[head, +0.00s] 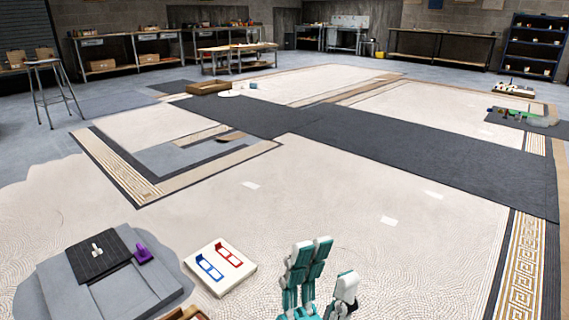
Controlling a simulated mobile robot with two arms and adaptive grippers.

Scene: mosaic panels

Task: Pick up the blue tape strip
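The blue tape strip (209,267) looks like a blue outlined shape and lies on a white square board (236,281) at the lower middle left of the head view. A similar red strip (229,255) lies on the same board, above and to the right of the blue one. My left gripper (330,263), teal and white, is to the right of the board and apart from it. Its fingers point up in the picture and are spread, with nothing visible between them. My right gripper is not in view.
A grey block (60,285) with a dark pad (98,255) and a purple piece (144,254) stands left of the board. A brown wooden edge (184,314) shows at the bottom. Pale mosaic floor panels and a dark walkway (400,153) spread beyond, mostly clear.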

